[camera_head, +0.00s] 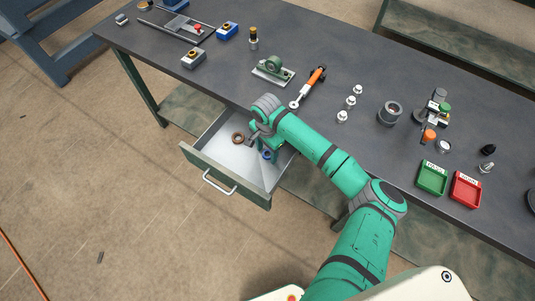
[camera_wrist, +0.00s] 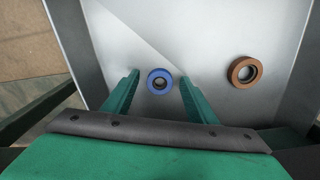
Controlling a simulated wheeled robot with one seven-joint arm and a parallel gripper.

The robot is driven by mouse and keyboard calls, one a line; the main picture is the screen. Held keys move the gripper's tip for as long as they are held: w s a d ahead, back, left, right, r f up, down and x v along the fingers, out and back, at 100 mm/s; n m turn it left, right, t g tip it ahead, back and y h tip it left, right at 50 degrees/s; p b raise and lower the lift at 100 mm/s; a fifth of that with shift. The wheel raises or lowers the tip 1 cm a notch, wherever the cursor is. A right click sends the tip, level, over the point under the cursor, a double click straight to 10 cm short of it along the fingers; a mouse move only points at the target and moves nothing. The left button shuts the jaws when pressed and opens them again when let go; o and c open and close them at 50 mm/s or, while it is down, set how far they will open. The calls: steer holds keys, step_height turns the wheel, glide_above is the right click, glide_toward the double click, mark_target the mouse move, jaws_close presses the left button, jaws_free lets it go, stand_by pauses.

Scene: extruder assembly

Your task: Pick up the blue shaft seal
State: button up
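My gripper (camera_wrist: 158,78) is open, with one green finger on the left of the blue seal and one on the right. Gaps show between the seal and both fingers. How high the fingertips are above the drawer floor I cannot tell.
A brown ring (camera_wrist: 245,72) lies in the drawer to the right of the blue seal. The drawer (camera_head: 223,182) has raised walls around my gripper. Above it, the workbench (camera_head: 325,50) holds several parts, a green tray (camera_head: 432,180) and a red tray (camera_head: 466,190).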

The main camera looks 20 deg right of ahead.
steer(key=c, duration=0.9)
steer(key=shift+r, duration=0.1)
